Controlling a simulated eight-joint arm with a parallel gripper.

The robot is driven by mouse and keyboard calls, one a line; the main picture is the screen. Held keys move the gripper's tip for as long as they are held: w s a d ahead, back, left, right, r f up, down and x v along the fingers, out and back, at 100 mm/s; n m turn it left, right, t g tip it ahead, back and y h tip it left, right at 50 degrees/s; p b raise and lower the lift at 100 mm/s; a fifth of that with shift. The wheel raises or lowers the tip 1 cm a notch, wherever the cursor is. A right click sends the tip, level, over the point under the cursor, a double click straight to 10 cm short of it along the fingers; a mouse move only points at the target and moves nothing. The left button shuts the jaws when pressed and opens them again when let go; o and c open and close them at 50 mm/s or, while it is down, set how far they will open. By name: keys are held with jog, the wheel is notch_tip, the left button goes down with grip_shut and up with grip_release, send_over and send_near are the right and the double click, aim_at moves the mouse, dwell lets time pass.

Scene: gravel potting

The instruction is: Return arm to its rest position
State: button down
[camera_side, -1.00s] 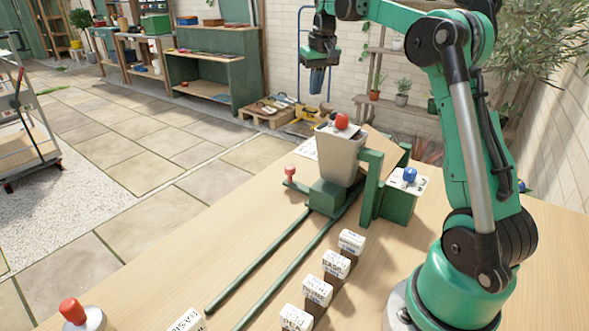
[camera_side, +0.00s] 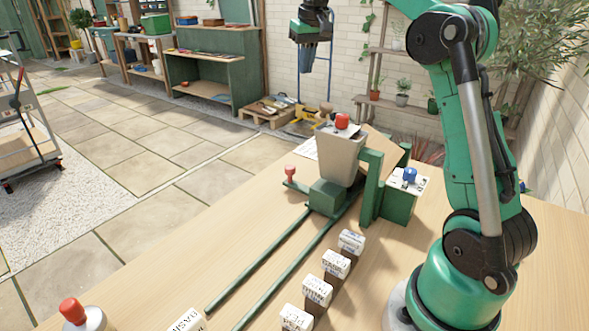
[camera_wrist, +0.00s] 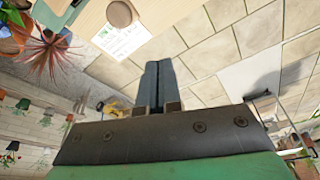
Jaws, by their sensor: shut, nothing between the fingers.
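My gripper (camera_side: 304,62) hangs in the air in the side view, high above the far end of the table (camera_side: 155,262). Its fingers are shut and empty. In the wrist view my gripper (camera_wrist: 158,70) shows its two blue-grey fingers lying together with nothing between them. My arm rises from its green base at the right and reaches left out of the top of the side view, so part of it is hidden. My gripper is well apart from everything on the table.
A grey hopper (camera_side: 341,155) with a red knob (camera_side: 342,121) stands by green rails (camera_side: 262,262). A green box with a blue knob (camera_side: 410,174) is beside it. Several white-topped blocks (camera_side: 336,263) line the table. A red button (camera_side: 74,311) sits front left. Shelves stand behind.

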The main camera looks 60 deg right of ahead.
jog(key=s+a+f+n+t, duration=0.1)
jog(key=s+a+f, duration=0.2)
jog(key=a, duration=0.4)
jog(key=s+a+f+n+t+y, duration=0.1)
jog(key=s+a+f+n+t, duration=0.1)
jog(key=s+a+f, duration=0.2)
jog(key=s+a+f+n+t, duration=0.1)
jog(key=s+a+f, duration=0.3)
jog(key=a, duration=0.7)
jog(key=shift+f+n+t, duration=0.4)
jog(key=shift+f+n, duration=0.25)
jog(key=shift+n, duration=0.05)
jog(key=shift+s+a, duration=0.1)
